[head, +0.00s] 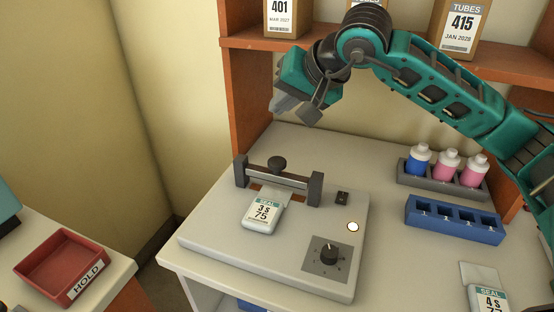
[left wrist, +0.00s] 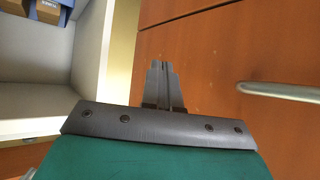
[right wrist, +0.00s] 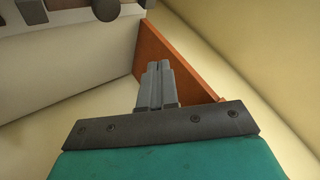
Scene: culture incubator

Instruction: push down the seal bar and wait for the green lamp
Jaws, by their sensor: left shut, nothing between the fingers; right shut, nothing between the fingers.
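The sealer (head: 215,240) stands on the bench with its seal bar (head: 285,177) between two dark posts, a dark knob (head: 277,163) on top. A pouch labelled SEAL 3 s 75 (head: 262,212) lies with its top end at the bar. The round lamp (head: 353,227) looks whitish, not green. My right gripper (head: 284,103) is shut and empty, above and behind the bar, apart from it; its closed fingers show in the right wrist view (right wrist: 157,85), with the knob (right wrist: 105,9) at the top edge. My left gripper (left wrist: 163,85) is shut and empty, outside the head view.
A dial (head: 329,252) and small switch (head: 342,198) are on the sealer. To the right are a bottle rack (head: 440,183), a blue rack (head: 453,222) and another pouch (head: 489,298). A red HOLD tray (head: 62,262) is left. An orange shelf (head: 250,90) stands behind.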

